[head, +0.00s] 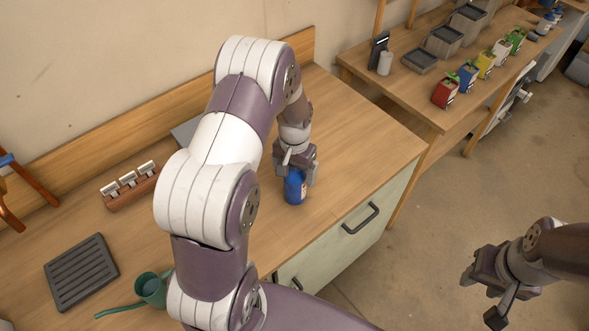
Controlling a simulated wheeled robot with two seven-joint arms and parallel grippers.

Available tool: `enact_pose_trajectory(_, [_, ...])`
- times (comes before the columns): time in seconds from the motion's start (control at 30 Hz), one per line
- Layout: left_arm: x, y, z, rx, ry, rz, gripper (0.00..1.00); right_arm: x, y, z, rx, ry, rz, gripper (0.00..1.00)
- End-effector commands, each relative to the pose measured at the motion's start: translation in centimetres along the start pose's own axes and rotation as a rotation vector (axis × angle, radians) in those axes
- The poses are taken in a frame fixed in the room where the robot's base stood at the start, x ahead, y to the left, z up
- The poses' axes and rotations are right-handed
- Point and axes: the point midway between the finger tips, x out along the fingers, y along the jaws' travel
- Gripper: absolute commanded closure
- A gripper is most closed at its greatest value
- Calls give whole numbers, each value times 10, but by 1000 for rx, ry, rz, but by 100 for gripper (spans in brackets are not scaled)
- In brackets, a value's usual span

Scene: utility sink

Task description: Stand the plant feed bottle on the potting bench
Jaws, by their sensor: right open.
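The blue bottle (295,188), which looks like the plant feed bottle, is upright at the near wooden bench (353,152), close to its front edge. My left gripper (297,172) points down from above with its fingers on either side of the bottle's top, and it appears closed on it. The fingers hide the cap, and I cannot tell whether the base touches the wood. My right gripper (476,299) is open and empty, over the floor at lower right.
A green watering can (151,289), a dark ribbed tray (82,272) and a wooden rack (130,190) stand on the near bench's left. The farther wooden table (405,95) holds several colourful cartons (445,92) and grey trays (420,60). The near bench's right end is clear.

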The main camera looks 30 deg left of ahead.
Motion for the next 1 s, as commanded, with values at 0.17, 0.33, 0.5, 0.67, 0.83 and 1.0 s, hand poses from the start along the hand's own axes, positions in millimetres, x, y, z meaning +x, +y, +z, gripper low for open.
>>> enact_pose_trajectory(0.17, [-11, 0, -1, 0, 4, -1, 10, 2, 0, 0, 0, 0, 0, 57])
enact_pose_trajectory(0.33, [-52, 0, -2, 0, 8, -2, 10, 14, 0, 2, 0, 0, 0, 57])
enact_pose_trajectory(0.5, [-95, 0, -1, 0, 5, -1, 10, 22, 0, 3, 0, 0, 0, 57])
enact_pose_trajectory(0.67, [-118, 0, 0, 0, 2, 0, 10, 24, 0, 3, 0, 0, 0, 57])
enact_pose_trajectory(0.83, [-122, 28, 30, 12, 27, -3, 10, 24, 0, 3, 0, 0, 0, 57])
enact_pose_trajectory(1.0, [-114, 66, 90, 22, 84, -2, 10, 24, 0, 3, 0, 0, 0, 57])
